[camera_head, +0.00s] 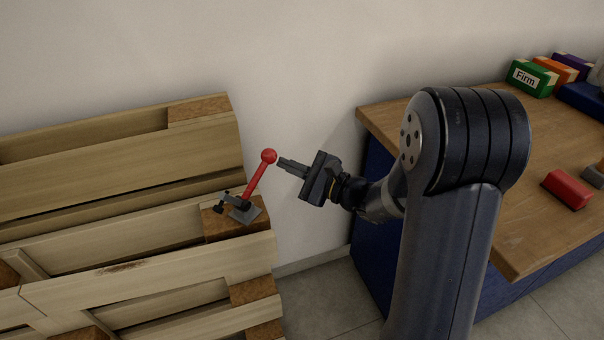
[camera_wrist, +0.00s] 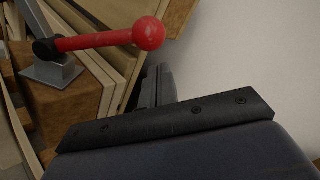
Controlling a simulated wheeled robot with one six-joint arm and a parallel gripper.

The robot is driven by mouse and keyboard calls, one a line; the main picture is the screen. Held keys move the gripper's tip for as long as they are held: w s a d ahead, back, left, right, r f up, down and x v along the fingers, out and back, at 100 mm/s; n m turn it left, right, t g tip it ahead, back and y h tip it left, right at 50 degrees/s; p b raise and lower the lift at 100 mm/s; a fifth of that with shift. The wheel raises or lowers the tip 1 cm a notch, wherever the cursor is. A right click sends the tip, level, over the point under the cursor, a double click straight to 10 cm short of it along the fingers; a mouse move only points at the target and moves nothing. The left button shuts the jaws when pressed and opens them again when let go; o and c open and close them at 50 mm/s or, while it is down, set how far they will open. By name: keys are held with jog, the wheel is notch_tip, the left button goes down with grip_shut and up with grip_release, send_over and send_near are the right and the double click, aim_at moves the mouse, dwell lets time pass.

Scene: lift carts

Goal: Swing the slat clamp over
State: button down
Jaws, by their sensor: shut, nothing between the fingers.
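The slat clamp (camera_head: 241,212) is a small grey toggle clamp on a brown block of the wooden pallet. Its red lever (camera_head: 256,180) with a round knob stands up, tilted to the right. In the wrist view the clamp's grey base (camera_wrist: 52,72) and red lever (camera_wrist: 100,40) show at the upper left. My gripper (camera_head: 284,163) is shut and empty, its fingertips just right of the red knob. In the wrist view the fingers (camera_wrist: 158,85) appear below the knob. I cannot tell whether they touch it.
The wooden pallet (camera_head: 130,170) fills the left side against a pale wall. At the right, a wood-topped blue bench (camera_head: 530,235) holds a red block (camera_head: 566,190), a green box marked "Firm" (camera_head: 532,78) and other boxes. A floor gap lies between pallet and bench.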

jog(key=shift+s+a+r, duration=0.15)
jog(key=shift+a+r, duration=0.15)
jog(key=shift+r, duration=0.05)
dwell(0.3)
